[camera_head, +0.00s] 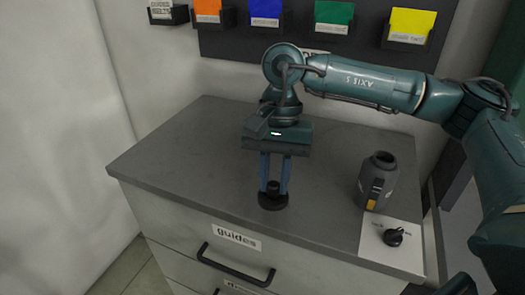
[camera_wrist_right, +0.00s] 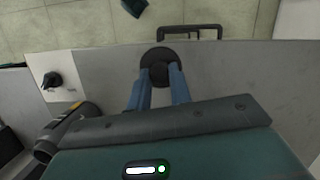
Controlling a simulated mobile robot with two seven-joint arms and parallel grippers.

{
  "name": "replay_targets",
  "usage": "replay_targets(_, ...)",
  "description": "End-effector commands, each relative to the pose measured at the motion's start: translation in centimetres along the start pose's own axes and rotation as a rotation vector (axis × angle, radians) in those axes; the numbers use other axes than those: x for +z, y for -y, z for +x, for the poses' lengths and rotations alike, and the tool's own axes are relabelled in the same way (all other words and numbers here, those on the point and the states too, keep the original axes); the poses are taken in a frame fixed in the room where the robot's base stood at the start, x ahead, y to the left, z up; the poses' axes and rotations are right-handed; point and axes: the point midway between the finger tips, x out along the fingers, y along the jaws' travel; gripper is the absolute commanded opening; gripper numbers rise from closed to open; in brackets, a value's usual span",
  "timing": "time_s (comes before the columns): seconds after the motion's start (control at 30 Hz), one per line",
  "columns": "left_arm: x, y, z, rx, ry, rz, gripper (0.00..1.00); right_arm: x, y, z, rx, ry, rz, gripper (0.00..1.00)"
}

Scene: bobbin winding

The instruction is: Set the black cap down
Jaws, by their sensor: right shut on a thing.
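The black cap (camera_head: 272,202) has a wide round base and a narrower knob on top. My right gripper (camera_head: 273,187) points down and is shut on the knob, with its two blue fingers on either side. The cap is upright at the grey cabinet top, near its front edge; I cannot tell whether its base touches the surface. In the right wrist view the cap (camera_wrist_right: 155,56) shows between the tips of the right gripper (camera_wrist_right: 159,74). My left gripper is not in view.
The grey cabinet top (camera_head: 190,150) is clear left of the cap. At right stand a dark grey jar-like device (camera_head: 378,178) and a white plate (camera_head: 388,255) with a black knob (camera_head: 394,237). Coloured bins hang on the wall behind. A drawer handle (camera_head: 235,264) juts from the front.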

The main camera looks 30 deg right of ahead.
Motion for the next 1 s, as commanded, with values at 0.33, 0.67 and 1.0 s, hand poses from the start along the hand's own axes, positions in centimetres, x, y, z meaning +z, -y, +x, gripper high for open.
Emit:
replay_targets(0.33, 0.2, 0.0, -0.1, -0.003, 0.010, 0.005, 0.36, -0.6, -0.9, -2.4, -0.247, -0.002, 0.950, 0.02)
replay_targets(0.67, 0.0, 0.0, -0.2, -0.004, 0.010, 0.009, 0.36, -1.1, -1.6, -4.6, -0.460, -0.004, 1.773, 0.02)
replay_targets(1.0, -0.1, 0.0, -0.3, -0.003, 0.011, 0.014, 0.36, -1.5, -2.2, -6.3, -0.610, -0.003, 2.370, 0.02)
